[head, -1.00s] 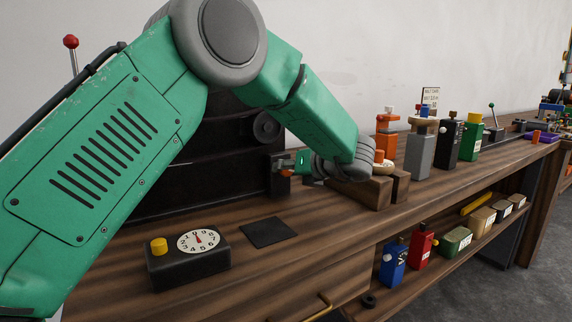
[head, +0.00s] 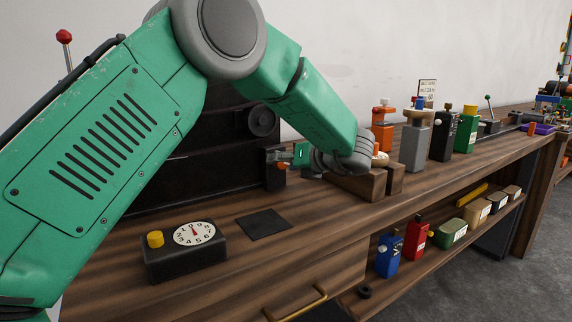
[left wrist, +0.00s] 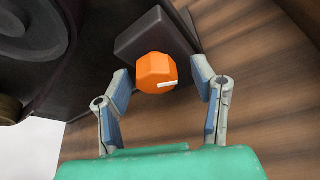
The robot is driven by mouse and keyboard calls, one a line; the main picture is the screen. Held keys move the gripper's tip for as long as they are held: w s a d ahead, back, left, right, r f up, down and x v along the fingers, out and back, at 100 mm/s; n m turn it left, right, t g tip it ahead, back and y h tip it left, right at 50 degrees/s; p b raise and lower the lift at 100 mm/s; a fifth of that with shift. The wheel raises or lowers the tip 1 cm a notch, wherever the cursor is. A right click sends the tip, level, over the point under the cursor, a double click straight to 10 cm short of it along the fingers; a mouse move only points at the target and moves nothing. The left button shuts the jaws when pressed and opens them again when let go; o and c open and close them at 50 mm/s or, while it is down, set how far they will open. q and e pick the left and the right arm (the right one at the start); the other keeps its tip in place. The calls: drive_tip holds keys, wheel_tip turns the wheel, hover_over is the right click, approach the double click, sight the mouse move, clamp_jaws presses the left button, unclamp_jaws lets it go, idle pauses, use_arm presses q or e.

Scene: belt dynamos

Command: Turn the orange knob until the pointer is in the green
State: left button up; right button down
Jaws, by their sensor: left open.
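The orange knob (left wrist: 157,73) is faceted, with a white mark on its face, and sits on a dark block (left wrist: 152,32). My left gripper (left wrist: 162,77) is open, with one finger on each side of the knob and gaps between. In the head view the orange knob (head: 283,166) shows small at the right end of the black machine (head: 225,150), with my left gripper (head: 287,160) around it. No green zone or pointer for this knob can be made out. My right gripper is not in view.
A dark box with a yellow knob and a white numbered dial (head: 194,233) stands at the front left. A black square pad (head: 263,224) lies beside it. Wooden blocks (head: 362,184) stand under my left wrist. Several coloured units stand farther right, such as a green one (head: 467,130).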

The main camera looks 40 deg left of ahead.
use_arm(q)
drive_tip(key=v, duration=1.2)
drive_tip(key=shift+w+a+f, duration=0.1)
drive_tip(key=shift+w, duration=0.05)
drive_tip(key=shift+f, duration=0.1)
